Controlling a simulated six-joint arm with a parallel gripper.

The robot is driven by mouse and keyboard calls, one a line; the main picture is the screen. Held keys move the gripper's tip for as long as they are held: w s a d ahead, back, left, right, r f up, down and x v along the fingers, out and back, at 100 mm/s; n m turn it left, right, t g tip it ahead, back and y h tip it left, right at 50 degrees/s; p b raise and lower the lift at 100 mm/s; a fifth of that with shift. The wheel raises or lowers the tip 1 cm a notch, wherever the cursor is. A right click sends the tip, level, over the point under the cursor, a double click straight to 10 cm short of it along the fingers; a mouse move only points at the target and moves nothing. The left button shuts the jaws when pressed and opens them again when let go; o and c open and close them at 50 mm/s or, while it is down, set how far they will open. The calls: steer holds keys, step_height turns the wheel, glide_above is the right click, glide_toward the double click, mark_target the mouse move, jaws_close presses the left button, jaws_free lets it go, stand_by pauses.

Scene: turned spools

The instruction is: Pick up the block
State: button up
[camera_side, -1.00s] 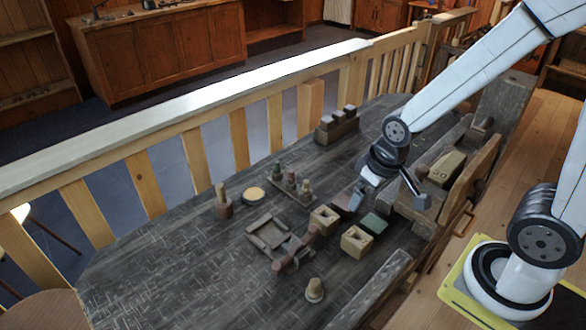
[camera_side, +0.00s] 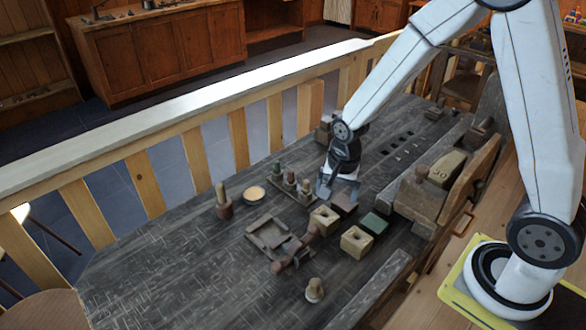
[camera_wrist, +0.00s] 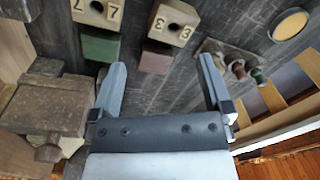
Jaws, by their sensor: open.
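Several blocks are in view, and I cannot tell which one is meant. A dark reddish-brown block (camera_side: 344,204) lies on the dark table; in the wrist view (camera_wrist: 156,58) it shows ahead of my gripper, between the lines of the fingers. A green block (camera_side: 375,223) lies just right of it and also shows in the wrist view (camera_wrist: 100,46). Two pale wooden blocks with holes (camera_side: 323,218) (camera_side: 356,242) stand in front of these; their numbers show in the wrist view (camera_wrist: 172,22) (camera_wrist: 95,10). My gripper (camera_side: 338,192) is open, empty, above and behind the reddish-brown block.
A rack of small turned pieces (camera_side: 291,184) stands close left of my gripper. A square wooden tray (camera_side: 252,240), a mallet (camera_side: 296,250) and a small turned piece (camera_side: 314,290) lie nearer. A heavy vise-like wooden piece (camera_side: 425,195) stands right. The table's left front is clear.

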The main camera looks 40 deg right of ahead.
mark_target(325, 219)
steer(key=w+f+m, duration=0.1)
steer(key=m, duration=0.1)
steer(key=w+f+m, duration=0.1)
steer(key=m, duration=0.1)
steer(key=f+m, duration=0.1)
steer(key=f, duration=0.1)
steer(key=shift+w+d+m+g, duration=0.25)
steer(key=shift+w+m+g, duration=0.15)
steer(key=shift+f, duration=0.1)
steer(key=shift+f, duration=0.1)
steer(key=shift+f, duration=1.15)
steer(key=shift+f, duration=0.15)
steer(key=shift+a+f, duration=0.2)
steer(key=shift+f, duration=2.25)
steer(key=c, duration=1)
steer(key=shift+o, duration=0.2)
